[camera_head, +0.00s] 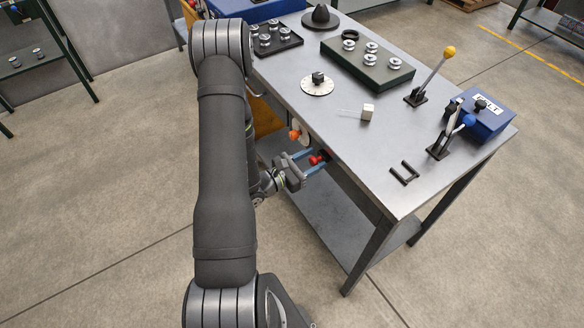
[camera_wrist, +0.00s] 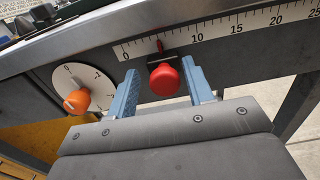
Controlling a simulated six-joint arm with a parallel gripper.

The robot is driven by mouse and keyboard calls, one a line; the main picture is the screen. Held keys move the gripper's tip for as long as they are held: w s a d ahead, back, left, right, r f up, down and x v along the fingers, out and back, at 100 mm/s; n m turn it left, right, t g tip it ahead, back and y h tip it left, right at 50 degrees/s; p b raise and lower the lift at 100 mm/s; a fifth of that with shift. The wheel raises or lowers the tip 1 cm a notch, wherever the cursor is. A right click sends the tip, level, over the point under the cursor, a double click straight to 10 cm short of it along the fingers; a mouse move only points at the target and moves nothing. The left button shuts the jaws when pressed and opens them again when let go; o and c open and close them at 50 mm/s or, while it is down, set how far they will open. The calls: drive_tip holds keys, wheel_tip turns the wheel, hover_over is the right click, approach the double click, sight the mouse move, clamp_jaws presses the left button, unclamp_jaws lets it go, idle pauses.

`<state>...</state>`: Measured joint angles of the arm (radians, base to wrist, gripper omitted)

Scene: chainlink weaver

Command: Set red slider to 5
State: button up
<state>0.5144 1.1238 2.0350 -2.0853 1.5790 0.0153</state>
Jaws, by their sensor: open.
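The red slider knob (camera_wrist: 164,79) sits on the front edge of the table, just below a white scale (camera_wrist: 215,27) marked 0 to 25. Its red pointer (camera_wrist: 160,45) stands at about 5 on the scale, midway between 0 and 10. My gripper (camera_wrist: 161,83) is open, with one blue finger on each side of the red knob and visible gaps on both sides.
An orange knob (camera_wrist: 77,101) on a white dial (camera_wrist: 70,80) is close to the left finger.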

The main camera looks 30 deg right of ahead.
sight(310, 161)
drive_tip(key=a, duration=1.7)
drive_tip(key=shift+d, duration=0.1)
drive_tip(key=shift+d, duration=7.3)
drive_tip(key=shift+a, duration=0.1)
drive_tip(key=shift+a, duration=0.7)
drive_tip(key=a, duration=1.3)
drive_tip(key=d, duration=1.7)
drive_tip(key=shift+d, duration=0.15)
drive_tip(key=shift+s, duration=0.2)
